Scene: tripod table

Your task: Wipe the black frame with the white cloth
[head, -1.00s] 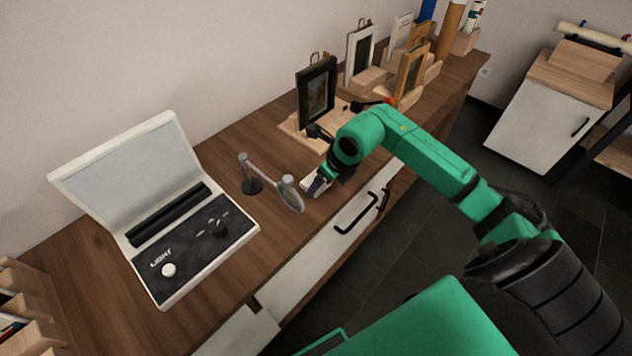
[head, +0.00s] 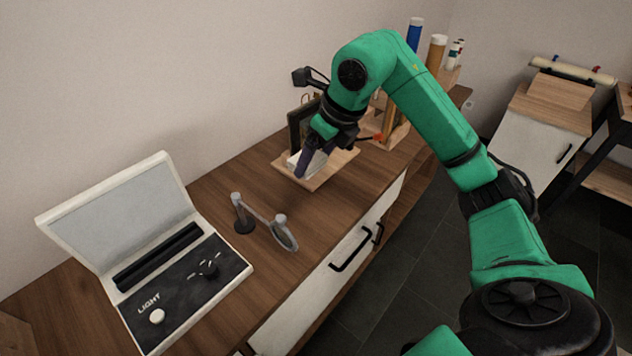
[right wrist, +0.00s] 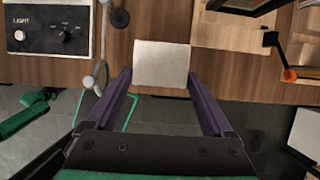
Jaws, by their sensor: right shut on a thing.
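The black frame (head: 299,124) stands upright on a pale wooden base (head: 322,177) near the wall, partly hidden behind my right arm. My right gripper (head: 304,168) is lowered close in front of it, over the base. In the right wrist view, the gripper (right wrist: 161,75) has its two purple fingers on either side of the white cloth (right wrist: 161,62), a folded block, and is shut on it. In the head view a little of the cloth (head: 293,160) shows beside the fingers. I cannot tell if it touches the frame. My left gripper is not in view.
A magnifier on a stand (head: 283,232) is in front of the base, left of the arm. An open light box (head: 160,262) lies at the left. More frames, a wooden holder (head: 396,135) and tubes stand behind at the right.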

